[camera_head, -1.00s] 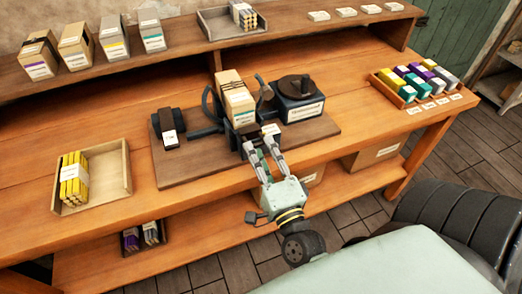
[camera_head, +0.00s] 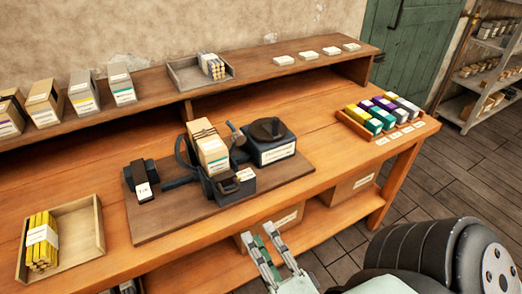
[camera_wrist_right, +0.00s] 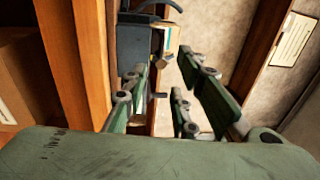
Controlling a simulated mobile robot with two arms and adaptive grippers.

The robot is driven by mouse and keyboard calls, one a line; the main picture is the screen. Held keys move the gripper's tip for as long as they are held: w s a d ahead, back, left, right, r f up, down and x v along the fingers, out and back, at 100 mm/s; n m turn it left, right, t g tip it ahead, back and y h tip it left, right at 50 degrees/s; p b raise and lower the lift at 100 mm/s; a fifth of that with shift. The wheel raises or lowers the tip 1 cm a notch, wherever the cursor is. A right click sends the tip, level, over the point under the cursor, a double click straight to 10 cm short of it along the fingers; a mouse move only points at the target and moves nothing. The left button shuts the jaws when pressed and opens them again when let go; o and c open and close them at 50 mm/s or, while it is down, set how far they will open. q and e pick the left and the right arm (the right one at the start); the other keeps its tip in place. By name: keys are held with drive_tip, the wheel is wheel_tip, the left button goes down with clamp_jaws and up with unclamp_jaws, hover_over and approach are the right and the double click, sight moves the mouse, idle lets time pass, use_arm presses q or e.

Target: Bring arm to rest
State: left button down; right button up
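My right gripper (camera_head: 260,236) is at the bottom middle of the head view, in front of the bench's front edge. Its two grey fingers stand apart with nothing between them. In the right wrist view the green-padded fingers (camera_wrist_right: 164,92) are also apart and empty. The dark blue press (camera_head: 228,188) stands on a brown board on the bench, apart from my gripper. A tan box tied with dark cord (camera_head: 208,146) stands upright in the press. My left gripper does not show.
The bench (camera_head: 330,170) has a yellow bundle in a wooden tray (camera_head: 91,226) at left and a rack of coloured packs (camera_head: 352,122) at right. Boxes and a tray stand on the upper shelf (camera_head: 150,103). A cardboard box (camera_head: 350,185) sits below. Floor is clear at right.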

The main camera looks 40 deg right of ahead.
idle(0.5)
drive_tip(key=s+a+f+n+g+y, duration=0.1)
drive_tip(key=a+f+n+g+y, duration=0.3)
drive_tip(key=f, duration=0.8)
drive_tip(key=s+a+f+n+g, duration=0.15)
drive_tip(key=f+n, duration=0.35)
drive_tip(key=f, duration=0.7)
drive_tip(key=s+a+f+n+g+y, duration=0.25)
drive_tip(key=f+n, duration=0.25)
drive_tip(key=f, duration=0.7)
drive_tip(key=s+d+f+n+g+h, duration=0.1)
drive_tip(key=s+d+f+n+g, duration=0.2)
drive_tip(key=s+f, duration=0.6)
drive_tip(key=s+d+f+n+g, duration=0.3)
drive_tip(key=s+f+n+g, duration=0.3)
drive_tip(key=s+f, duration=0.3)
drive_tip(key=shift+s+d+f+g+h, duration=0.3)
drive_tip(key=shift+f+g, duration=0.3)
drive_tip(key=shift+f, duration=0.3)
